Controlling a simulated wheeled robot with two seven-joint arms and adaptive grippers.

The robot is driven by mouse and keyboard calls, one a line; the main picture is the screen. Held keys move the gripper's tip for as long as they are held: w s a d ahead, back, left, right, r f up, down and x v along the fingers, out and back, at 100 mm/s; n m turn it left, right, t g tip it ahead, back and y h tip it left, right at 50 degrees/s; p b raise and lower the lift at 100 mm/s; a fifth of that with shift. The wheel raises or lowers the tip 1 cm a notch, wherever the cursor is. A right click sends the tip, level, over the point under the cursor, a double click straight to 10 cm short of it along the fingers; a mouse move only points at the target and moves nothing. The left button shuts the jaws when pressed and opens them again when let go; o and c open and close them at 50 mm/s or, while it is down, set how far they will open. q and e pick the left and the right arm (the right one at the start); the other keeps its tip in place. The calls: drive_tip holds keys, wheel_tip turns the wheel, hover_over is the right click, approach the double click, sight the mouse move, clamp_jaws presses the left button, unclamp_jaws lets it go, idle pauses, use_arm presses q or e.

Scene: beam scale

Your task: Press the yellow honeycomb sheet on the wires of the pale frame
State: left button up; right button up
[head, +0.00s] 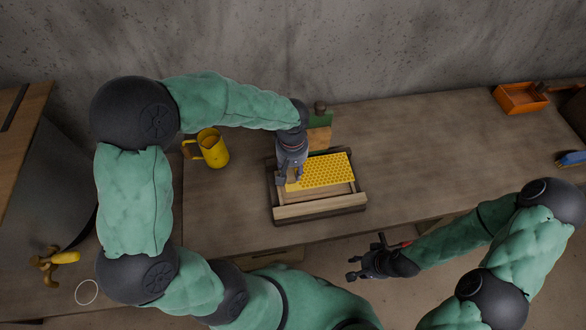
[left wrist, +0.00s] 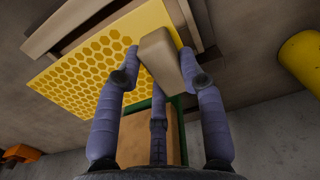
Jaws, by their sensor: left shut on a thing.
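The yellow honeycomb sheet (head: 328,170) lies over the back part of the pale frame (head: 320,209), which sits in a dark tray (head: 362,208). The front bar and part of the inside of the frame show; the wires cannot be made out. My left gripper (head: 289,177) is at the sheet's left end, shut on a small beige block. In the left wrist view, the block (left wrist: 160,55) is between the fingers and overlaps the sheet (left wrist: 85,72); I cannot tell whether it touches. My right gripper (head: 352,268) is in front of the table, its fingers spread and empty.
A yellow mug (head: 211,149) stands left of the frame. A green-and-tan item (head: 319,136) is behind it, close to my left wrist. An orange box (head: 519,98) and a blue object (head: 571,158) are far right. The table right of the frame is clear.

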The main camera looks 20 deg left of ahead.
use_arm(q)
drive_tip(key=shift+s, duration=0.1)
drive_tip(key=shift+f+b, duration=3.3)
drive_tip(key=shift+f, duration=0.8)
drive_tip(key=shift+f, duration=0.15)
drive_tip(key=o, duration=1.3)
drive_tip(key=shift+o, duration=0.2)
wheel_tip(320, 180, up, 12)
drive_tip(key=shift+r, duration=0.1)
